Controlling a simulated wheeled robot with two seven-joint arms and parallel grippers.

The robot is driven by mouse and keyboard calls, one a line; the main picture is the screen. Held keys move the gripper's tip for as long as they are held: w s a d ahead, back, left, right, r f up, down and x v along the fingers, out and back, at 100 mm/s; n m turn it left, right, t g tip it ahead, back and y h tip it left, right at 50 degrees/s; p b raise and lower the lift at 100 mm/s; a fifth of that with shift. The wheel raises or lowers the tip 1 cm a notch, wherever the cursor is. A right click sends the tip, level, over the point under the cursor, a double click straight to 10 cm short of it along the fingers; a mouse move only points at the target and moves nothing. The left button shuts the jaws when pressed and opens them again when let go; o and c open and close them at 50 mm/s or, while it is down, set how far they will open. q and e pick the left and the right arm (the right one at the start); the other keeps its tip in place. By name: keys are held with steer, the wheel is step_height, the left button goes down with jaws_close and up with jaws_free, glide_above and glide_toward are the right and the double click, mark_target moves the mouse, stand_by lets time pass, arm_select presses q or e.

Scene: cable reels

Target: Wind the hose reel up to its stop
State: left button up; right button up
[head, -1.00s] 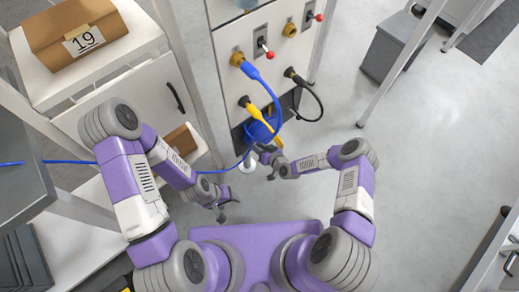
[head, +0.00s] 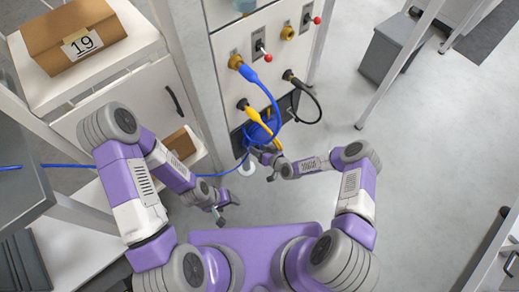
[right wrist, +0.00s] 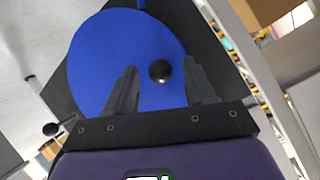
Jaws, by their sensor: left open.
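The hose reel (head: 259,131) is low on the white panel, partly hidden by the yellow and blue hoses and my right gripper. In the right wrist view its blue disc (right wrist: 105,60) fills the upper middle, with a dark round knob (right wrist: 159,71) on its face. My right gripper (head: 264,154) is at the reel. Its two fingers (right wrist: 160,68) are apart, one on each side of the knob; I cannot tell whether they touch it. A thin blue hose (head: 68,165) runs from the left towards the reel. My left gripper (head: 224,208) is open and empty, left of and below the reel.
The panel carries a blue hose (head: 268,88), a yellow connector (head: 249,109), a black cable (head: 315,98) and red-tipped levers (head: 268,58). A cardboard box marked 19 (head: 72,38) stands on the cabinet at left.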

steer(key=p+v, duration=0.2)
steer(key=v, duration=0.5)
steer(key=shift+s+p, duration=0.2)
steer(key=shift+p, duration=0.2)
steer(key=shift+d+r, duration=0.15)
